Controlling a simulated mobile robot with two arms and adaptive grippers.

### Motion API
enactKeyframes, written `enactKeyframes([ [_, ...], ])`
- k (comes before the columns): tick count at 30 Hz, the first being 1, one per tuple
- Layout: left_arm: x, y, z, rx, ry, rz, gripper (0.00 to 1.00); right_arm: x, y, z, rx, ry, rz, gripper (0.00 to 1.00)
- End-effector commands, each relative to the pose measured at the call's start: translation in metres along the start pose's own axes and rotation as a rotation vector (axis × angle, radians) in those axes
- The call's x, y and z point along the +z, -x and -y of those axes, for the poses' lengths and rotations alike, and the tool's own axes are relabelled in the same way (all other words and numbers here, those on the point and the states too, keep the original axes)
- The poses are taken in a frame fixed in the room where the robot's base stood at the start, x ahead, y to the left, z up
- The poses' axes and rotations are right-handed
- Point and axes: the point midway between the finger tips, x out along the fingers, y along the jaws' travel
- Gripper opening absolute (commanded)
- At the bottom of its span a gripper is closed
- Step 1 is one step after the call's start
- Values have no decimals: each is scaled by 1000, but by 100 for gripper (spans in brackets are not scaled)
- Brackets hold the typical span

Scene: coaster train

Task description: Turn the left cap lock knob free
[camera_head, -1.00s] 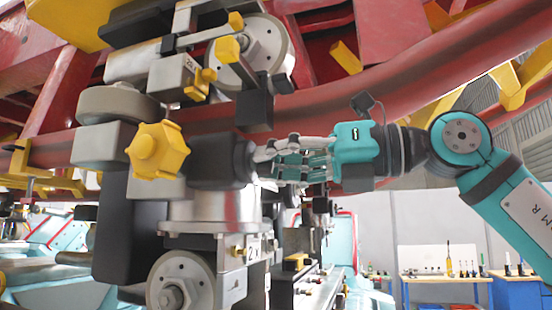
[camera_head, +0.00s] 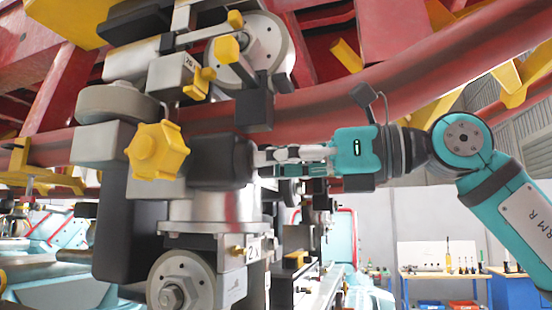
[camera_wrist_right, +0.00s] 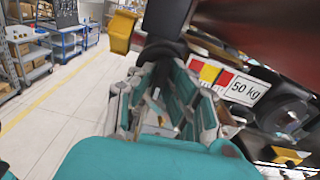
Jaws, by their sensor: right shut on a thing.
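The black housing (camera_head: 215,160) of the wheel assembly carries a big yellow lobed knob (camera_head: 157,150) on its left side. On the housing's right end is a dark round end piece (camera_head: 244,160), which I take to be the cap lock knob. My right gripper (camera_head: 262,163) reaches it from the right, with its fingers shut on it. In the right wrist view the fingertips (camera_wrist_right: 160,62) close around a dark part (camera_wrist_right: 163,47), mostly hidden by the fingers. No left gripper shows.
A red curved rail (camera_head: 330,107) runs just above my right gripper. A wheel (camera_head: 252,50) stands above the housing and another wheel (camera_head: 183,285) below. Tool benches (camera_head: 445,275) stand far behind.

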Motion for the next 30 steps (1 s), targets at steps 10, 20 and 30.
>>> enactKeyframes([
  [10, 0, 0, 0, 0, 0, 0, 40, 0, 0, 0, 0, -1, 0, 19],
  [20, 0, 0, 0, 0, 0, 0, 40, 0, 0, 0, 0, -2, 0, 35],
  [30, 1, 0, 1, -1, 1, 0, 40, 0, 39, 1, -3, -2, 3, 35],
])
